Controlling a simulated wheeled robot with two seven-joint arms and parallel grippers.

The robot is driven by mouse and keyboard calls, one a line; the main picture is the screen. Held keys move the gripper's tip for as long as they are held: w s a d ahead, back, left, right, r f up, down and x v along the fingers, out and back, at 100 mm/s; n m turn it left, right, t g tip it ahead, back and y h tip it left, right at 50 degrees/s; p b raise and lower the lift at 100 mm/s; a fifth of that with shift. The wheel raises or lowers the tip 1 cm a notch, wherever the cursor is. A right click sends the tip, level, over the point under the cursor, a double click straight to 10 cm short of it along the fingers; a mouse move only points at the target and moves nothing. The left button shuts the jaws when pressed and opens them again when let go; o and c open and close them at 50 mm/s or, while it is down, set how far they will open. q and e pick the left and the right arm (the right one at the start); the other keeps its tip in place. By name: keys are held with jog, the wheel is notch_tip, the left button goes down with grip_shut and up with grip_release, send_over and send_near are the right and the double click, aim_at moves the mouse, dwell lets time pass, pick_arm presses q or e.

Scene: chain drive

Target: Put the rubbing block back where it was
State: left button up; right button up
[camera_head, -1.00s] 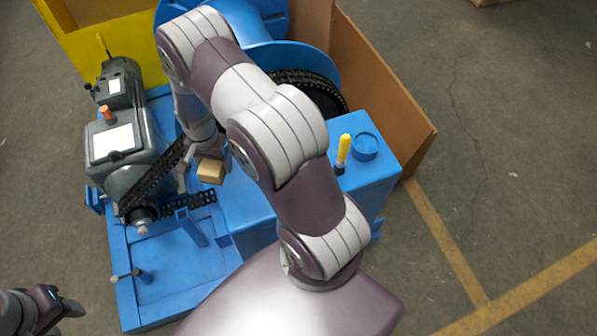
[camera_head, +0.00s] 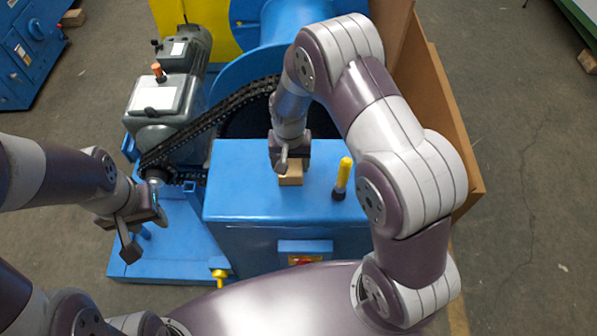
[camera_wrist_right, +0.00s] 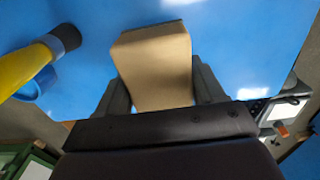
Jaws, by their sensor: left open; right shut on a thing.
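The rubbing block is a tan block (camera_head: 291,174) at the top of the blue box (camera_head: 240,195), left of the yellow-handled tool. My right gripper (camera_head: 290,162) is shut on it from above; the right wrist view shows the block (camera_wrist_right: 155,65) between both fingers (camera_wrist_right: 157,92). Whether the block touches the box top I cannot tell. My left gripper (camera_head: 140,235) is open and empty, over the blue base at the left of the box.
A yellow-handled tool (camera_head: 343,178) stands upright on the box top, close right of the block. The grey motor (camera_head: 160,100) and black chain (camera_head: 210,118) lie behind left. An orange-brown panel (camera_head: 450,130) stands at the right. The box top's left part is clear.

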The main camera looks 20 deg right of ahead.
jog(key=f, duration=0.2)
jog(key=d+f, duration=0.1)
jog(key=f, duration=0.1)
jog(key=shift+s+d+f+p, duration=0.1)
jog(key=shift+f+p, duration=0.2)
jog(key=shift+f, duration=0.15)
jog(key=shift+a, duration=0.3)
jog(key=shift+f, duration=0.1)
jog(key=o, duration=1.1)
jog(key=shift+d, duration=0.15)
pick_arm(q)
jog(key=shift+s+d+r, duration=0.1)
jog(key=shift+d+r, duration=0.25)
jog(key=shift+d, duration=0.15)
